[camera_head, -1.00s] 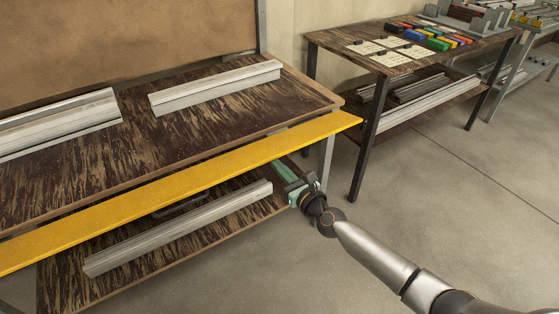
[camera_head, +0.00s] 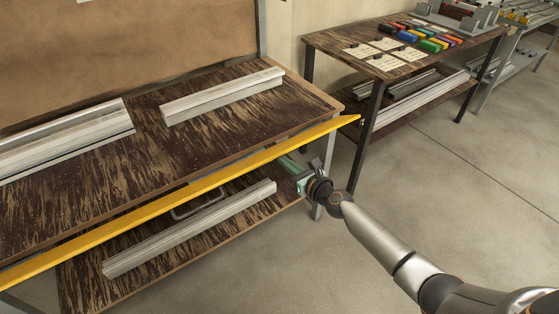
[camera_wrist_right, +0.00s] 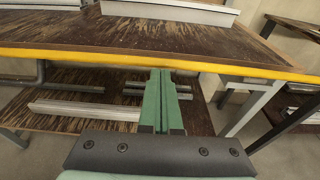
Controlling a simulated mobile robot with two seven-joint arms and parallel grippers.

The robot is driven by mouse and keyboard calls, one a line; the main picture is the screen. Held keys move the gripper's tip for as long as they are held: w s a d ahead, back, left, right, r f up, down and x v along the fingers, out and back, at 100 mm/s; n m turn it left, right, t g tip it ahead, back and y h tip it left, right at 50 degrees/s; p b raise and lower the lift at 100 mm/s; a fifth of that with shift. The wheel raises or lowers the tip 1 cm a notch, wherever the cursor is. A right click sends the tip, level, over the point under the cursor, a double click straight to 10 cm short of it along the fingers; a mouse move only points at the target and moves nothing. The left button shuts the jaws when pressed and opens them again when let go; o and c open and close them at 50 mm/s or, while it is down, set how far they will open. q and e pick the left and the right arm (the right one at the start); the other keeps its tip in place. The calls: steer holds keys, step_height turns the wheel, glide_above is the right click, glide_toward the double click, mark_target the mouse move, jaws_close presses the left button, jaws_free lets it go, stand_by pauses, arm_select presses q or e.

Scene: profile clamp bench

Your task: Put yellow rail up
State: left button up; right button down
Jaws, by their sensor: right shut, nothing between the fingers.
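The yellow rail (camera_head: 180,196) runs the full length of the bench's front edge. It shows as a narrow, tilted strip in the head view and as a thin band in the right wrist view (camera_wrist_right: 100,56). My right gripper (camera_head: 284,160) is below the rail near its right end, with its green fingers pointing in under it. The fingers are shut and empty; in the wrist view the fingertips (camera_wrist_right: 165,73) reach up to the rail's lower edge. I cannot tell for sure whether they touch it. My left gripper is not in view.
Metal profiles lie on the dark bench top (camera_head: 110,165), and another profile (camera_head: 190,230) lies on the lower shelf below the rail. A second table (camera_head: 420,65) with cards and coloured blocks stands at the right. The floor between is clear.

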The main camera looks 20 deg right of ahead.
mark_target(280, 153)
steer(key=w+r+p, duration=0.2)
steer(key=r, duration=0.1)
steer(key=w+a+r+p, duration=0.1)
steer(key=shift+w+r, duration=0.25)
steer(key=shift+r, duration=0.15)
steer(key=w, duration=0.1)
steer(key=w+r, duration=0.1)
steer(key=w+a, duration=0.1)
steer(key=shift+w+r, duration=0.1)
steer(key=shift+r, duration=0.1)
steer(key=shift+w+r, duration=0.1)
steer(key=shift+w, duration=0.35)
stand_by(0.7)
